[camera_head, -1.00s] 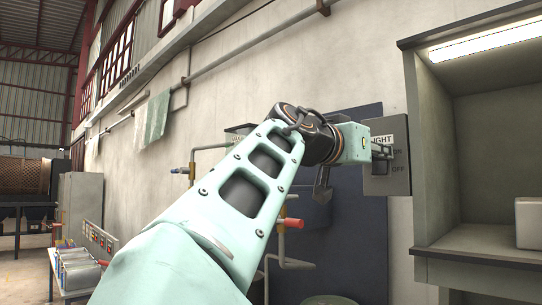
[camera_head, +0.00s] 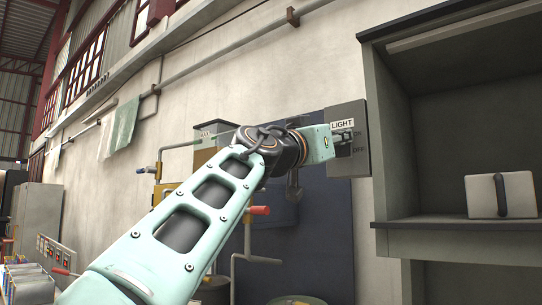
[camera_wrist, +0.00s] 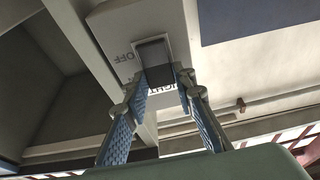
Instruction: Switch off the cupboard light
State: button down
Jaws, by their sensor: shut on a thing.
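The light switch is a grey wall plate (camera_head: 360,165) with a white LIGHT label (camera_head: 342,125) and ON and OFF marks, left of the cupboard (camera_head: 396,140). My gripper (camera_head: 345,138) is at the plate, over its middle. In the wrist view my gripper (camera_wrist: 161,80) has its two blue-padded fingers closed in on the dark switch lever (camera_wrist: 152,53), beside the OFF mark. The fingers partly cover the lever and the LIGHT label. The lamp strip (camera_head: 460,26) under the cupboard top is dark.
A white box (camera_head: 482,196) with a dark handle stands on the cupboard shelf. The cupboard's side wall is close right of the switch.

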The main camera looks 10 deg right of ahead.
dwell(0.3)
jog(key=c, duration=1.6)
grip_release()
jog(key=shift+a+f, duration=0.1)
jog(key=v, duration=1.1)
jog(key=shift+s+a+f, duration=0.25)
